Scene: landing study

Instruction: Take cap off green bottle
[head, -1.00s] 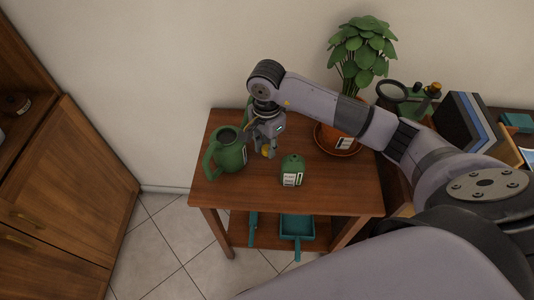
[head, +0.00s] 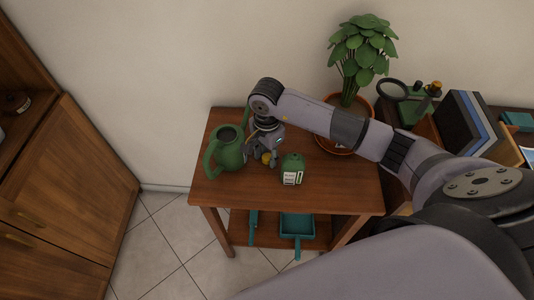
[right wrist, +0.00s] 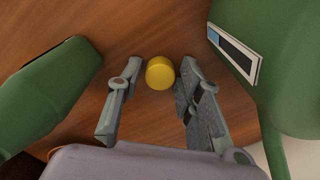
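The green bottle (head: 293,169) with a white label stands on the small wooden table. No yellow cap shows on its top. In the right wrist view the bottle (right wrist: 48,97) is at the left. The yellow cap (right wrist: 159,73) is between the fingertips of my right gripper (right wrist: 160,78), with a narrow gap on each side, so the fingers look open around it. In the head view my right gripper (head: 264,154) is low over the table, between the watering can and the bottle, with the cap (head: 266,158) at its tips. My left gripper is not in view.
A green watering can (head: 230,151) stands close left of my right gripper, and also shows in the right wrist view (right wrist: 285,60). A potted plant (head: 359,48) stands at the back right of the table (head: 240,194). The table's front is clear.

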